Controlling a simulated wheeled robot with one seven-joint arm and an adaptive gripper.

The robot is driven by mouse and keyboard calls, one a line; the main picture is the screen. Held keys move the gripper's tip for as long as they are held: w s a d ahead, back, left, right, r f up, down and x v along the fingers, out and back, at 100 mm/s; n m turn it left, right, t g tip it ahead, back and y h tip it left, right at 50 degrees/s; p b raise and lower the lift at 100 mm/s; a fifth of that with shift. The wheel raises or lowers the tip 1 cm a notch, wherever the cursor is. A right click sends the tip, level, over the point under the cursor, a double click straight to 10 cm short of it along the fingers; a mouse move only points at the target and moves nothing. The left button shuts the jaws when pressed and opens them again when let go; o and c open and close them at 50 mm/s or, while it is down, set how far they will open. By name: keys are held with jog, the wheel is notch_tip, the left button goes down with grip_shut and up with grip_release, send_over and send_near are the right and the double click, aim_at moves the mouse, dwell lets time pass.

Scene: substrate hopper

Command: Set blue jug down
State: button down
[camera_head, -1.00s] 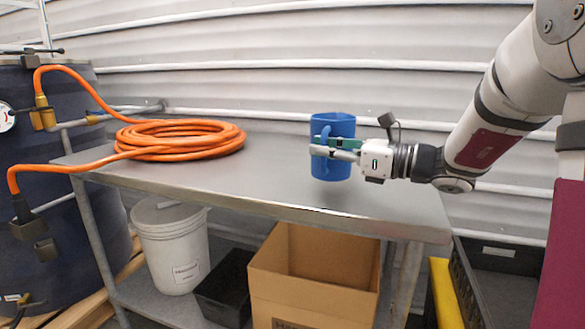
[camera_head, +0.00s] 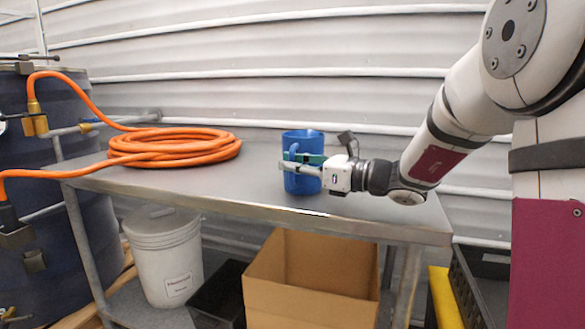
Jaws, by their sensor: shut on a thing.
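The blue jug (camera_head: 303,183) is upright at the metal table (camera_head: 240,191), right of the orange hose coil. My gripper (camera_head: 300,165) reaches in from the right and is shut on the jug, with its fingers at the jug's handle side. The jug's base appears at or very near the tabletop; I cannot tell whether it touches. Part of the jug's front is hidden by the fingers.
A coiled orange hose (camera_head: 175,147) lies on the table's left part and runs to a dark blue tank (camera_head: 62,125). Below are a white bucket (camera_head: 165,252), a black bin (camera_head: 220,290) and an open cardboard box (camera_head: 310,280). The tabletop around the jug is clear.

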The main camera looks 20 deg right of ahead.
jog(key=c, duration=2.1)
grip_release()
jog(key=shift+f, duration=0.15)
jog(key=o, duration=0.4)
jog(key=shift+s+d+r, duration=0.15)
jog(key=shift+r, duration=0.05)
jog(key=p+v, duration=0.2)
jog(key=v, duration=0.9)
jog(key=shift+s+d+p, duration=0.2)
jog(key=shift+s+p, duration=0.05)
jog(key=shift+p, duration=0.05)
jog(key=shift+a, duration=0.1)
